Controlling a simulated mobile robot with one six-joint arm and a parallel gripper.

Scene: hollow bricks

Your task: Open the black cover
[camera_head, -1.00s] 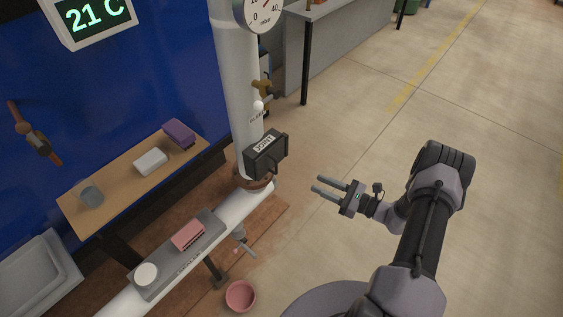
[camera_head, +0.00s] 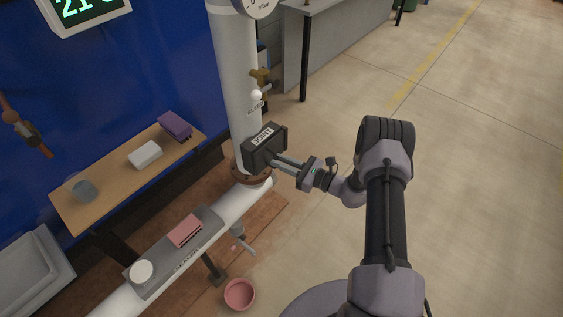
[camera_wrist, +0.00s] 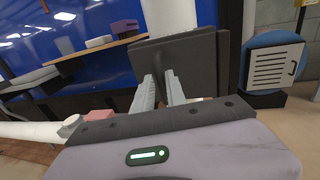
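The black cover (camera_head: 264,146), labelled JOINT, is a dark box around the joint where the upright white pipe meets the lower pipe. It looks closed. My gripper (camera_head: 275,162) is at the lower right side of the cover, its two fingers pointing at it. In the wrist view the cover (camera_wrist: 196,62) is a dark panel straight ahead, and my gripper's fingers (camera_wrist: 160,84) reach its lower left part with a gap between them.
A pink bowl (camera_head: 239,294) is on the floor. A wooden shelf (camera_head: 112,182) stands behind. Floor on the right is clear.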

